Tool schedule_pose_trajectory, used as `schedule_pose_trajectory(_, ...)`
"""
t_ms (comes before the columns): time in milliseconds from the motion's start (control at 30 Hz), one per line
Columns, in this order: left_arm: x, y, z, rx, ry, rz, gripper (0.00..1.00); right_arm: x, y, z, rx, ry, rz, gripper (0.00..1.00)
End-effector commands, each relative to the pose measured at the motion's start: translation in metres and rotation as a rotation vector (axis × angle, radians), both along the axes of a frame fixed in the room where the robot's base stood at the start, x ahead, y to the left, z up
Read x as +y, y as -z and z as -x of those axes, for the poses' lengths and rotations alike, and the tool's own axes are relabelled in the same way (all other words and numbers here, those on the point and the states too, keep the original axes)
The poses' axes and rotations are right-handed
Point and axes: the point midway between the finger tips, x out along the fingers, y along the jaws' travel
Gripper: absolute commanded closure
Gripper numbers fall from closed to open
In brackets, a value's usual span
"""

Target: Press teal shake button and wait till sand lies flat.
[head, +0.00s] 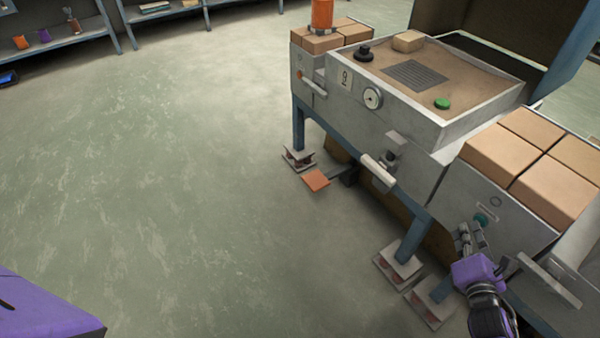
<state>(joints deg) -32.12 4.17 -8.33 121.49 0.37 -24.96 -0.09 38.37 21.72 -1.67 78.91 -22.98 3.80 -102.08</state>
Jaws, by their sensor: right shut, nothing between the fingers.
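The teal button (481,219) is on the front panel of the grey machine's right-hand unit, partly covered by my right gripper (467,232). My right gripper is shut and empty, with its fingertips close to the button. I cannot tell whether they touch it. The sand (460,76) fills the wide, shallow grey box on top of the machine. Its surface looks mostly level, though fine unevenness is too small to judge. A dark grid patch (416,75) lies in the middle of it. My left gripper is out of view.
A black knob-like piece (365,54), a tan block (408,41) and a green piece (442,104) sit on the sand box. Tan blocks (513,157) fill the right unit. A white handle (548,280) juts out near my right gripper. The floor at left is clear.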

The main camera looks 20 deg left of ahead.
Motion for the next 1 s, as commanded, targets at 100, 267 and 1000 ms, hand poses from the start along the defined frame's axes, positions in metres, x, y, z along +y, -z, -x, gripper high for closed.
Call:
schedule_pose_trajectory(100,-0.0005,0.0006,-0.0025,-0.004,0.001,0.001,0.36,-0.0008,0.0002,-0.0013,0.0,0.0,0.001,1.0)
schedule_pose_trajectory(267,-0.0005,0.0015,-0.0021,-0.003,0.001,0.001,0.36,-0.0019,0.0002,-0.0029,0.0,0.0,0.001,1.0)
schedule_pose_trajectory(1000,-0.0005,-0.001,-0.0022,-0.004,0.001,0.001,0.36,0.0034,-0.0009,0.005,0.0,0.0,-0.002,1.0)
